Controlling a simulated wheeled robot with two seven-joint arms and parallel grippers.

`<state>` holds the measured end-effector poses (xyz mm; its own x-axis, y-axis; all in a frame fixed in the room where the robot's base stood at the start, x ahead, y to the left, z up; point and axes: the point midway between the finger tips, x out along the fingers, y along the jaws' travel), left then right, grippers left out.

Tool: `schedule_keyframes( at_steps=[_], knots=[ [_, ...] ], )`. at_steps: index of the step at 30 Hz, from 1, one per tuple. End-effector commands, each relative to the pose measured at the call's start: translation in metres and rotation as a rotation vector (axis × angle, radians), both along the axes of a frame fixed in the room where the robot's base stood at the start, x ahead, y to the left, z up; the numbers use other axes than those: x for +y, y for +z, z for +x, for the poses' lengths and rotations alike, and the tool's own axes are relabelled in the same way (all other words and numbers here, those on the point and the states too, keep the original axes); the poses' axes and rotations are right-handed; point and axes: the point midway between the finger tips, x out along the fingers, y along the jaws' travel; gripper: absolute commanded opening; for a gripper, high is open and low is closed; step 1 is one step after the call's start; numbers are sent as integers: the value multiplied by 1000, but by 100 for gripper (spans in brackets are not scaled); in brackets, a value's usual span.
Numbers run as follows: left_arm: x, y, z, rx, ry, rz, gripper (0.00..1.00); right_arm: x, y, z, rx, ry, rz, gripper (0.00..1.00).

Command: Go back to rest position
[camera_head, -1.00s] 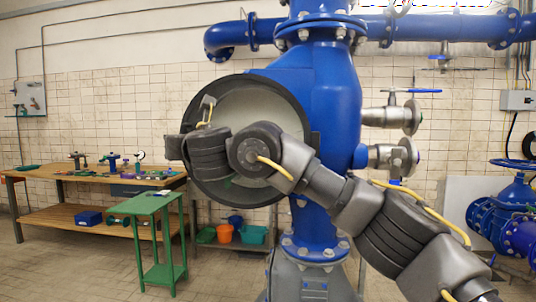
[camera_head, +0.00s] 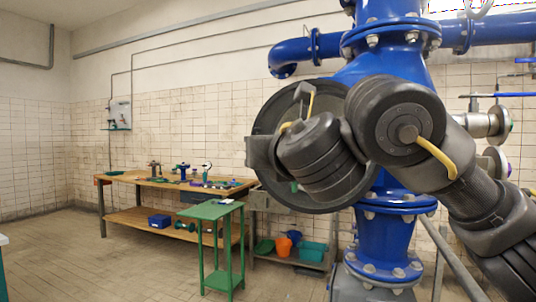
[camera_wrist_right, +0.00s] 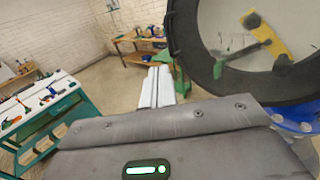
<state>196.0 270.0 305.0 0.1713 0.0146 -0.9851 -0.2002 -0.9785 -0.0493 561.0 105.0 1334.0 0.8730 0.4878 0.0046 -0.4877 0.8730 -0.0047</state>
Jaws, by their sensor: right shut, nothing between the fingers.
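My right arm comes in from the right in the head view and reaches across in front of the blue pipe. Its wrist end lies in front of a large round plate with a dark rim (camera_head: 268,116), covering part of it. I cannot make out the fingertips in the head view. In the right wrist view my right gripper (camera_wrist_right: 156,86) has its two pale fingers together, with nothing between them. The round plate (camera_wrist_right: 212,28) is close on the right there, apart from the fingers. My left gripper is not in view.
The blue pipe (camera_head: 395,245) with flanges stands on the right, close to my arm. A green side table (camera_head: 213,211) stands before a wooden workbench (camera_head: 126,178) with tools. A shelf holds an orange bucket (camera_head: 283,246) and a teal bin (camera_head: 313,252).

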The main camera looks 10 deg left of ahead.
Motion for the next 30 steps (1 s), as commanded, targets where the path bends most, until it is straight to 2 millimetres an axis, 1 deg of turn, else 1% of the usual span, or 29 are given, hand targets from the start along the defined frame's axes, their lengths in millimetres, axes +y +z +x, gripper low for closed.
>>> schedule_keyframes(
  at_steps=[7, 10, 11, 14, 17, 18, 20, 21, 23, 24, 26, 27, 29, 30],
  knots=[
    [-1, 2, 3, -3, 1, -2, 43, -1, 0, -3, 1, -1, 0, 0],
    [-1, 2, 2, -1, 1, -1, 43, -1, -3, 0, 13, 0, 7, 0],
    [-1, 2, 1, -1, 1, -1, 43, -1, -6, 3, 29, 2, 18, 0],
    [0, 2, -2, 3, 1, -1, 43, -3, -29, 25, 146, 10, 95, 0],
    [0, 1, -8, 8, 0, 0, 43, -5, -76, 63, 364, 17, 251, 0],
    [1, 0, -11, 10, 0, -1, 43, -7, -102, 80, 470, 12, 332, 0],
    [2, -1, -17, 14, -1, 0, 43, -11, -144, 105, 632, -2, 466, 0],
    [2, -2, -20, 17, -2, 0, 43, -15, -173, 120, 735, -19, 555, 0],
    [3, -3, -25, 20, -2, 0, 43, -21, -218, 139, 878, -51, 687, 0],
    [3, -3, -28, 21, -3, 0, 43, -26, -249, 149, 965, -78, 773, 0],
    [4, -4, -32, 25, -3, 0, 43, -34, -296, 161, 1085, -125, 898, 0],
    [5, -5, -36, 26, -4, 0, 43, -41, -327, 167, 1158, -161, 980, 0],
    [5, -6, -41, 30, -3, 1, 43, -51, -375, 173, 1255, -221, 1098, 0],
    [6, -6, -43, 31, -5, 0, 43, -59, -407, 175, 1312, -267, 1174, 0]
  ],
)
